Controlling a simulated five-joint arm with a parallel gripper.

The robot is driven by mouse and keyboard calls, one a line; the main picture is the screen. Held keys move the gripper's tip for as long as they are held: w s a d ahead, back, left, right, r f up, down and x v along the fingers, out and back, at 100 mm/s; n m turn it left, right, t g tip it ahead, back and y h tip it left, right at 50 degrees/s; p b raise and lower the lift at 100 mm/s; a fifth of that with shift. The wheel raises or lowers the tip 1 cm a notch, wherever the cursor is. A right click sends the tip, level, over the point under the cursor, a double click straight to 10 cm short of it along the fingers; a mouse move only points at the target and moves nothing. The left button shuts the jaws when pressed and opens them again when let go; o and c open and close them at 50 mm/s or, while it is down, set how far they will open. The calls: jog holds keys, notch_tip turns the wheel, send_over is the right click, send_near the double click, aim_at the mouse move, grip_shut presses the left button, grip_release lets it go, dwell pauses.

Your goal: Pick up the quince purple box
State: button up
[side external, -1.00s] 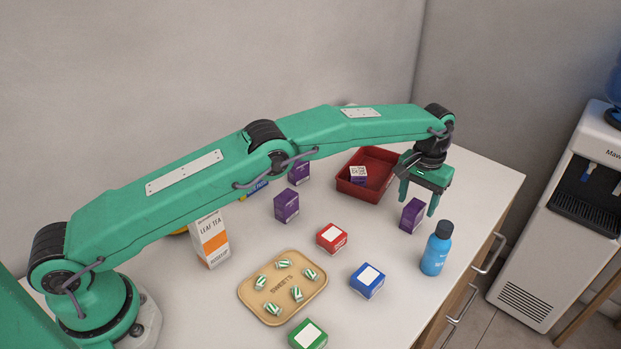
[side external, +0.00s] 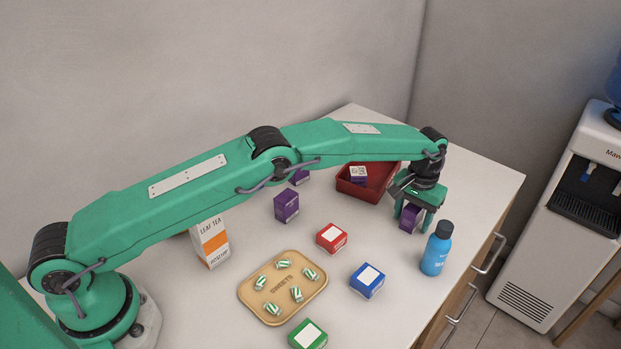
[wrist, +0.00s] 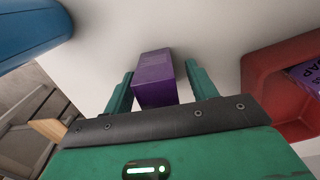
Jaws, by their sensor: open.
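A purple box (side external: 408,218) stands upright on the counter between the blue bottle and the red tray. My gripper (side external: 413,217) is lowered over it with the fingers pointing down. In the wrist view, the purple box (wrist: 155,78) sits between the two green fingers of my gripper (wrist: 158,85), which are open with a small gap showing on the left side. The print on this box is too small to read. Another purple box (side external: 286,206) stands near the middle of the counter, and one more (side external: 299,177) is partly hidden behind my arm.
A red tray (side external: 378,195) holding a purple box (side external: 358,173) is close to my gripper. A blue bottle (side external: 436,250) stands on the other side. A red box (side external: 331,238), blue box (side external: 367,281), green box (side external: 308,334), sweets tray (side external: 265,303) and leaf tea carton (side external: 211,242) stand nearer my base.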

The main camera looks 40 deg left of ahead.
jog(key=c, duration=1.1)
jog(key=shift+o, duration=0.2)
jog(key=shift+r, duration=0.1)
jog(key=shift+r, duration=4.95)
